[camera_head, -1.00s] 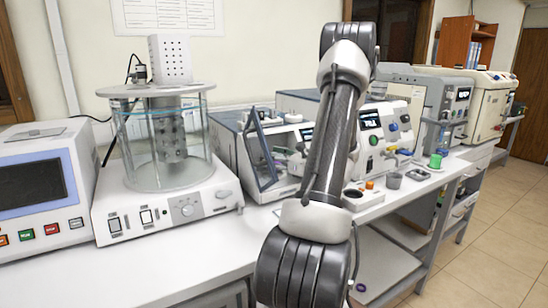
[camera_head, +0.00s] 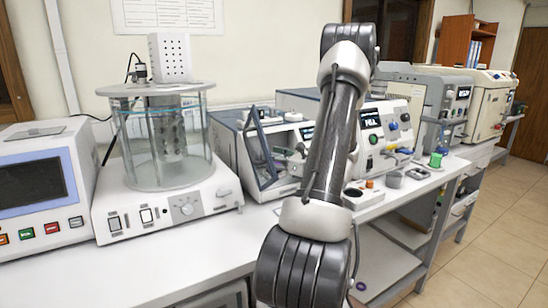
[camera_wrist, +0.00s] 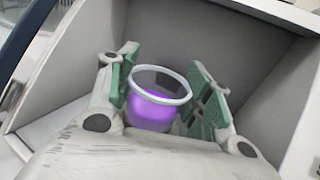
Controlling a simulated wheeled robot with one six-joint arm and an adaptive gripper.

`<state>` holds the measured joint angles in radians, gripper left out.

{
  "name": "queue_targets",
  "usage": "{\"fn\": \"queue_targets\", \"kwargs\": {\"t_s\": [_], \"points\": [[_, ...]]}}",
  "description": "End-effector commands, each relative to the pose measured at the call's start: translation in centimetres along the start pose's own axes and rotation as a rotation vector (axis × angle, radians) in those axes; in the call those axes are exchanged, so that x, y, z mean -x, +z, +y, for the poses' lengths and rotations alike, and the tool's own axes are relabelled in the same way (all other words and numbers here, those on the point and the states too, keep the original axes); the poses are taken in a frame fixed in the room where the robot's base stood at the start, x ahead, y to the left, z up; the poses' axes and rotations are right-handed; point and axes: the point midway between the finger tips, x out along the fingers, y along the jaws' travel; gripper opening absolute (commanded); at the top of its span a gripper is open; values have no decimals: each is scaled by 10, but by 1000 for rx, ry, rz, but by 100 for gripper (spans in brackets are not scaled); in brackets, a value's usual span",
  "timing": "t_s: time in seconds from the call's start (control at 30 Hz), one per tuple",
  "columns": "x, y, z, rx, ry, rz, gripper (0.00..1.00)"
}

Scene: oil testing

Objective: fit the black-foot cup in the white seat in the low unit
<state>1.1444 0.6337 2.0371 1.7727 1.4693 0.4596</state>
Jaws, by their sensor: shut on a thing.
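The cup (camera_wrist: 150,115) is clear with a pale rim and holds purple liquid, in the wrist view. My gripper (camera_wrist: 164,82) is shut on it, with green pads on both sides. The cup is inside a grey-walled recess that looks like the chamber of the low unit. The low unit (camera_head: 226,150) stands on the bench in the head view, with its glass door open. My arm covers part of it there, and I cannot make out the cup clearly. The cup's foot and the white seat are hidden in the wrist view, so I cannot tell whether they touch.
The chamber's grey wall (camera_wrist: 250,50) rises close behind and beside the cup. The open glass door (camera_head: 262,150) stands at the unit's left front. A glass bath (camera_head: 150,150) is to the left. A green object (camera_head: 436,160) and an orange cap (camera_head: 369,183) sit to the right.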

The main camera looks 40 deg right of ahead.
Motion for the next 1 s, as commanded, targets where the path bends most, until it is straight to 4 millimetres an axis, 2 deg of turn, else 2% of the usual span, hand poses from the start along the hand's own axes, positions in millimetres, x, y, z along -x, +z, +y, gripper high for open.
{"fn": "queue_targets", "kwargs": {"t_s": [0.5,0.53,0.63,0.67,1.0], "points": [[0,-9,0,0,0,-1,24],[0,-9,0,0,0,-1,54],[0,-9,0,0,0,-1,72],[0,-9,0,0,0,0,75],[0,-8,0,0,0,0,75]]}}
